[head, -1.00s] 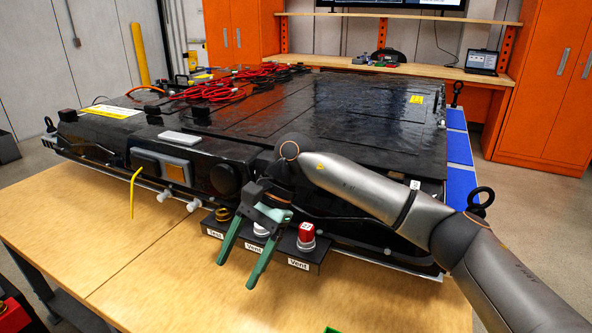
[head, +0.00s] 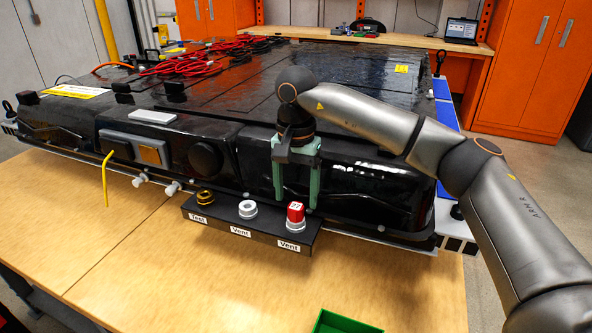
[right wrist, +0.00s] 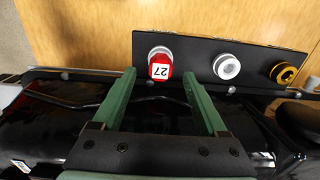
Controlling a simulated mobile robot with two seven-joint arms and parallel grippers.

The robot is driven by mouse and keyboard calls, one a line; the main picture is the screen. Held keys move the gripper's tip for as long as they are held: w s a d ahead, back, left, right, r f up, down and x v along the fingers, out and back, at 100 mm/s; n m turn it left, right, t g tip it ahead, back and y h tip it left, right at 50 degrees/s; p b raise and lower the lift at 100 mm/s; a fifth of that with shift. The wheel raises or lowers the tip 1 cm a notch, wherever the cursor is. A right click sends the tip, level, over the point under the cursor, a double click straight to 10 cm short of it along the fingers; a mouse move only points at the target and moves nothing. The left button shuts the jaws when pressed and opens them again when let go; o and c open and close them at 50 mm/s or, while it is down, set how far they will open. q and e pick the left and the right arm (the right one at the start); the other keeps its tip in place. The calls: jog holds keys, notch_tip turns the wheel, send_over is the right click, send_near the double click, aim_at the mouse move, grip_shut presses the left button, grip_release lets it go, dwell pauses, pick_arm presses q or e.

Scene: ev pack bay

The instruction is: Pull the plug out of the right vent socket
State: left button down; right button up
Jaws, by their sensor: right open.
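The red plug (head: 295,212), with a white label reading 27, sits upright in the right vent socket (head: 294,226) on the black bracket. In the right wrist view the plug (right wrist: 160,67) shows just beyond the fingertips, roughly centred between them. My right gripper (head: 297,202) is open and empty, its green fingers pointing down behind and above the plug. No contact with the plug is visible. The middle vent socket (head: 247,209) is white and empty. My left gripper is not in view.
A brass test socket (head: 205,196) stands at the left end of the black bracket (head: 270,240). The large black battery pack (head: 230,110) lies right behind it. A green bin (head: 345,322) is at the bottom edge.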

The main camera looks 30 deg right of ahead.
aim_at(296, 206)
jog(key=shift+f, duration=1.9)
jog(key=shift+c, duration=0.2)
grip_shut()
jog(key=c, duration=0.6)
grip_release()
grip_shut()
jog(key=shift+r+p, duration=0.6)
jog(key=shift+r, duration=0.05)
jog(key=shift+r, duration=0.15)
jog(key=shift+r+p, duration=1.9)
jog(key=shift+r, duration=0.45)
